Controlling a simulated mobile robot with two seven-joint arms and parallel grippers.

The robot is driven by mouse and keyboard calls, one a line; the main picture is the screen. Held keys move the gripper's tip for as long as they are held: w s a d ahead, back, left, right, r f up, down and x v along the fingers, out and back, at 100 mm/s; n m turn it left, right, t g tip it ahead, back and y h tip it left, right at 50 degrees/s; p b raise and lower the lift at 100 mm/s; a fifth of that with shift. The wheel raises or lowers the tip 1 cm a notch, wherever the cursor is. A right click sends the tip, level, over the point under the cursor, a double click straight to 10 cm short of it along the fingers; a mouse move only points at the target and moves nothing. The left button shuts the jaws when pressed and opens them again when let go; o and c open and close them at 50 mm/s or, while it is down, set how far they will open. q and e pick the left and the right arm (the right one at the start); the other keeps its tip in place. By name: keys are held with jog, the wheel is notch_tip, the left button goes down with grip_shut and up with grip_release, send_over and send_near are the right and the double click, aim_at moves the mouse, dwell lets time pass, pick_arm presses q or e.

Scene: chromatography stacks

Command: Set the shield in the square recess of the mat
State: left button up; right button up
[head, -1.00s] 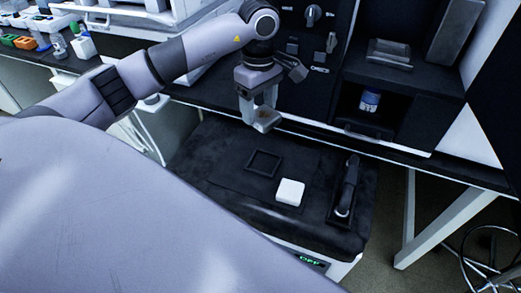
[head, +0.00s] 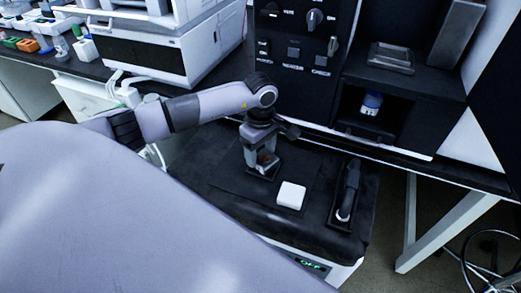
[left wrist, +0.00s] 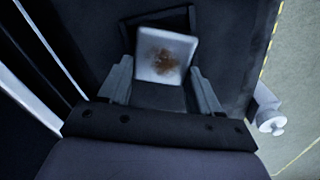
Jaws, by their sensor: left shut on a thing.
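My left gripper (head: 262,163) is shut on the shield, a pale square piece with a rusty brown patch (head: 266,158). The shield also shows between the fingers in the left wrist view (left wrist: 165,54). The gripper points down and is low over the dark mat (head: 228,178), at the square recess. The recess's raised black rim shows just beyond the shield in the left wrist view (left wrist: 192,17). The gripper and shield hide most of the recess, and I cannot tell whether the shield touches it. My right gripper is not in view.
A white rounded block (head: 291,195) lies on the mat close to the gripper. A black handled tool (head: 349,190) lies in a holder at the right. Behind stands a black panel with knobs (head: 314,20) and a shelf with a blue-and-white jar (head: 371,103).

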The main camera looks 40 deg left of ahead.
aim_at(260, 156)
pick_arm(q)
jog(key=shift+f+b, duration=0.2)
jog(key=shift+b, duration=0.1)
jog(key=o, duration=1.2)
jog(key=shift+r, duration=0.15)
jog(key=shift+r+p, duration=0.25)
jog(key=shift+p, duration=0.2)
notch_tip(260, 156, up, 12)
jog(key=shift+b, duration=0.3)
jog(key=shift+s+f, duration=0.15)
jog(key=shift+f, duration=0.05)
